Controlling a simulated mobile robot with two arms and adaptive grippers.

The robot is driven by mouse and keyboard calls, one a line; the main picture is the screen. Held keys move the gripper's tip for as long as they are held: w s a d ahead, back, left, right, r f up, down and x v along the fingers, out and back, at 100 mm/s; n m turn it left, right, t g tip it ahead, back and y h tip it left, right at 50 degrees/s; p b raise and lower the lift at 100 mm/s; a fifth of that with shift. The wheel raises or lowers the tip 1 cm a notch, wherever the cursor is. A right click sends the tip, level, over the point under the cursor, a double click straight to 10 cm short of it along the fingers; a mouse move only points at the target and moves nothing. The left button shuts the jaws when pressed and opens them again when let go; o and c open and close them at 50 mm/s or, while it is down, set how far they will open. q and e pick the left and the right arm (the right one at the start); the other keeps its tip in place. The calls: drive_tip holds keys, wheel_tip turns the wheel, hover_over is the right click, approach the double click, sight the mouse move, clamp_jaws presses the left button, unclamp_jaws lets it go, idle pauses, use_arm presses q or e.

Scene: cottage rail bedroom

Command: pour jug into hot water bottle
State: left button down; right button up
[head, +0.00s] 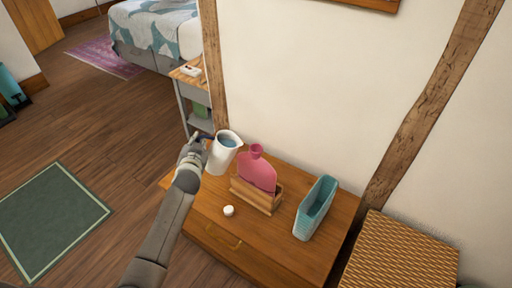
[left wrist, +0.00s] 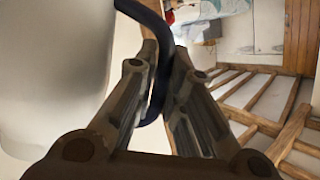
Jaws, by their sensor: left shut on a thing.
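A white jug (head: 220,160) with a dark handle and bluish liquid inside shows in the head view at the left part of the wooden chest. My left gripper (head: 198,140) is shut on the jug's handle. The left wrist view shows the dark handle (left wrist: 160,50) between the fingers and the pale jug body (left wrist: 50,70) at the left. The jug looks roughly upright; I cannot tell whether its base touches the chest. A pink hot water bottle (head: 257,172) stands upright in a wooden holder (head: 262,200), just right of the jug. My right gripper is out of view.
The chest top (head: 205,205) also holds a small white cap (head: 228,211) in front of the holder and a teal open container (head: 316,208) at the right. A wall stands behind the chest. A woven basket (head: 400,255) is at the lower right. A bedside table (head: 192,85) is behind.

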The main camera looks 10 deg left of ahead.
sight(202, 136)
use_arm(q)
drive_tip(key=shift+w+d+r+m+y, duration=0.15)
drive_tip(key=shift+d+r+m, duration=0.25)
drive_tip(key=shift+r, duration=0.3)
drive_tip(key=shift+w+d+r+m+y, duration=0.15)
drive_tip(key=shift+d+r+m, duration=0.25)
drive_tip(key=shift+r, duration=0.3)
drive_tip(key=shift+d+r+m+p, duration=0.3)
drive_tip(key=shift+d+r+p, duration=0.15)
drive_tip(key=shift+d+r, duration=0.15)
drive_tip(key=shift+w+d+r+m+y+p, duration=0.1)
drive_tip(key=shift+d+r+m+y+p, duration=0.2)
drive_tip(key=shift+r, duration=0.2)
drive_tip(key=shift+w+d+r+m+y+p, duration=0.1)
drive_tip(key=shift+d+r+m+y+p, duration=0.1)
drive_tip(key=shift+r+m, duration=0.25)
drive_tip(key=shift+d+r+m+y+p, duration=0.2)
drive_tip(key=shift+d+r+m+p, duration=0.05)
drive_tip(key=shift+r, duration=0.35)
idle(1.1)
drive_tip(key=shift+w+d+r+m+p, duration=0.1)
drive_tip(key=shift+d+r+m+p, duration=0.3)
drive_tip(key=shift+r, duration=0.2)
drive_tip(key=shift+d+r+m+p, duration=0.3)
drive_tip(key=shift+r+m+p, duration=0.1)
drive_tip(key=shift+r, duration=0.15)
idle(2.2)
